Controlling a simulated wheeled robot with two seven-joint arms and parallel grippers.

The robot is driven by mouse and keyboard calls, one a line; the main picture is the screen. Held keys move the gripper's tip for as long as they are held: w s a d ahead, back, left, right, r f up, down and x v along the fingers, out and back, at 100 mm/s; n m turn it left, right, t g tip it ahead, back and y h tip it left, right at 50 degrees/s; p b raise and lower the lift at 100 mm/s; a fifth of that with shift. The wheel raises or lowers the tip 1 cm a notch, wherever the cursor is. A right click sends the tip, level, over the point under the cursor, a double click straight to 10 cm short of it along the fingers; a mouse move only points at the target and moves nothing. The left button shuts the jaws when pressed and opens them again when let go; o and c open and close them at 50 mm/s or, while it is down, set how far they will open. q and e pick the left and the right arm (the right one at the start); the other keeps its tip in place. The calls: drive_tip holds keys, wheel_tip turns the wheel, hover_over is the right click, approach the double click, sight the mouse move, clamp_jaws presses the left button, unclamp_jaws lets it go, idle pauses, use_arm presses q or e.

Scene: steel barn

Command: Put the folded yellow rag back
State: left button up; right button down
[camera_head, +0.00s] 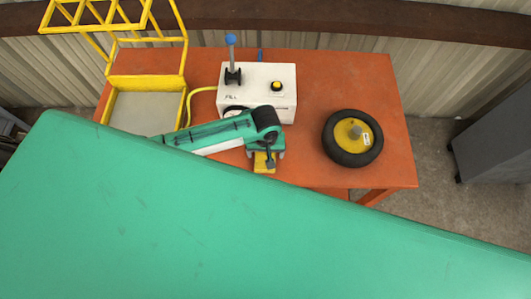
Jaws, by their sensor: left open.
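A small yellow piece, which looks like the folded yellow rag (261,168), is on the orange table (305,172) near its front edge, just in front of the white box. My left gripper (268,163) is directly over it, pointing down, with its jaws open. The gripper and wrist cover part of the yellow piece, and I cannot tell whether the fingers touch it. My right gripper is out of view.
The white box (275,85) with a blue-knobbed lever and yellow button stands close behind my wrist. A black wheel with a yellow hub (353,138) lies to the right. A yellow cage frame (147,82) stands at left. Green hides the foreground.

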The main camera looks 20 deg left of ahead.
sight(265, 155)
use_arm(q)
wheel_tip(265, 155, up, 11)
drive_tip(key=b, duration=0.1)
drive_tip(key=shift+s+f, duration=0.1)
drive_tip(key=shift+f, duration=0.05)
idle(0.6)
